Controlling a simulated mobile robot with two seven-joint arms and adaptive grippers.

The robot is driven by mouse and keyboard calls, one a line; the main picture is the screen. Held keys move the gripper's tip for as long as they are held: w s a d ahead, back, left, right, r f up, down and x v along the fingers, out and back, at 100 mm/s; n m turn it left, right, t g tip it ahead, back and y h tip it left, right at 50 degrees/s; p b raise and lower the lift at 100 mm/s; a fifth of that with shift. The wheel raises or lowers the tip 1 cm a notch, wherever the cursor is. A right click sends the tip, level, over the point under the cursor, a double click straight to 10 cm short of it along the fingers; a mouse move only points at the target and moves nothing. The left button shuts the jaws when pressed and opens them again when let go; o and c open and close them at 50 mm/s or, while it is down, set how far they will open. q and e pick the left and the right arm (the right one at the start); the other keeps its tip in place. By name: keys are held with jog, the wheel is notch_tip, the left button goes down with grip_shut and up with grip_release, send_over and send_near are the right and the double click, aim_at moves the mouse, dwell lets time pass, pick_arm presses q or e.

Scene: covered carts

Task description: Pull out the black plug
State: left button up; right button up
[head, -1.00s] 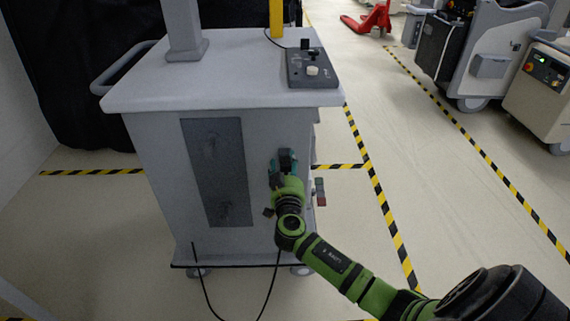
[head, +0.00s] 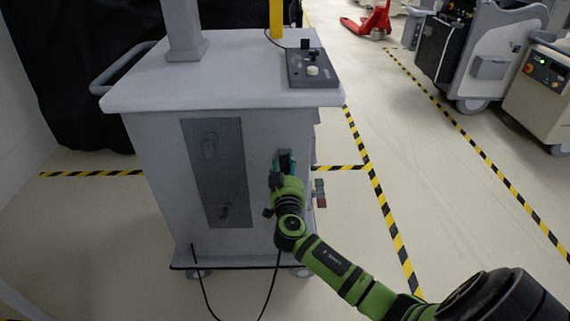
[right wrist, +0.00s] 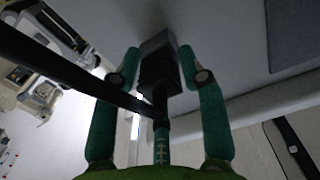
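The black plug (right wrist: 157,66) is a dark block at the grey cart's front panel, in the upper middle of the right wrist view. It also shows in the head view (head: 285,160), partly hidden by my gripper. My right gripper (head: 284,168) is at the panel with its two teal fingers around the plug, one on each side. In the right wrist view the fingertips (right wrist: 160,66) flank the plug closely, with a narrow gap seeming to remain; contact is hard to judge. A black cable (right wrist: 70,72) crosses in front of the left finger. My left gripper is out of view.
The grey cart (head: 140,85) carries a control box (head: 312,68) on top. A black cable (head: 268,290) hangs below my right gripper to the floor. Striped floor tape (head: 385,215) runs at the right. Other carts (head: 485,60) stand at the far right, with open floor between.

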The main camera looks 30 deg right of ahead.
grip_shut()
jog(key=shift+s, duration=0.1)
jog(key=shift+b+v, duration=0.3)
jog(key=shift+v, duration=2.6)
